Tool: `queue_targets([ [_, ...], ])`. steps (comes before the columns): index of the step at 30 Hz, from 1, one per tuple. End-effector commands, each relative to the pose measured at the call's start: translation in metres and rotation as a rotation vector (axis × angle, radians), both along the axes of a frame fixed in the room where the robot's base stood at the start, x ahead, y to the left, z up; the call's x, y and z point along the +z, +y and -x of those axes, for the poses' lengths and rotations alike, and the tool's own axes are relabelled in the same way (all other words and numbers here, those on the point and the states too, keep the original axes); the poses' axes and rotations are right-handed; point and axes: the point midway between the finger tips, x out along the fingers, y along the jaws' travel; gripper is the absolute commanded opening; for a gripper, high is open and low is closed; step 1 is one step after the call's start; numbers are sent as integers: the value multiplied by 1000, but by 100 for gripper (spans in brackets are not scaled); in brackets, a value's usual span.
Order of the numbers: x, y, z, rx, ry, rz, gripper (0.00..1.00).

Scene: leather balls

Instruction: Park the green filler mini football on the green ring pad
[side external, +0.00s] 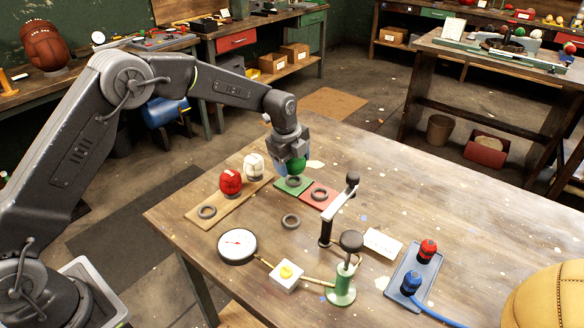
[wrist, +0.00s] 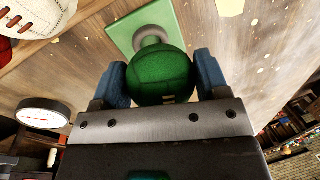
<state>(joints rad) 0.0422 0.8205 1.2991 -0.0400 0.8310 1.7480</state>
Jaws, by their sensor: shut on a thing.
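The green mini football (wrist: 160,74) is between the two blue fingers of my gripper (wrist: 162,82) in the wrist view. My gripper is shut on it. In the side view the green ball (side external: 296,166) shows just under my gripper (side external: 291,163), over or just behind the green ring pad (side external: 293,185). The pad is a flat green square with a dark ring on it. In the wrist view the green pad (wrist: 120,38) lies beyond the ball, its ring partly hidden by it. I cannot tell whether the ball touches the ring.
A red pad (side external: 318,194) with a ring adjoins the green pad. A red ball (side external: 230,181) and a white ball (side external: 253,166) stand on a wooden board (side external: 196,219) at left.

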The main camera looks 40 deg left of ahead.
Motion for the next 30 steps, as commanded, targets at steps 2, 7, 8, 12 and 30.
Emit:
queue_targets([
  [2, -13, 0, 1, 0, 3, 0, 42],
  [7, -22, 0, 0, 0, -1, 0, 42],
  [8, -22, 0, 0, 0, -1, 0, 42],
  [12, -22, 0, 0, 0, -1, 0, 42],
  [30, -25, 0, 0, 0, 0, 0, 94],
])
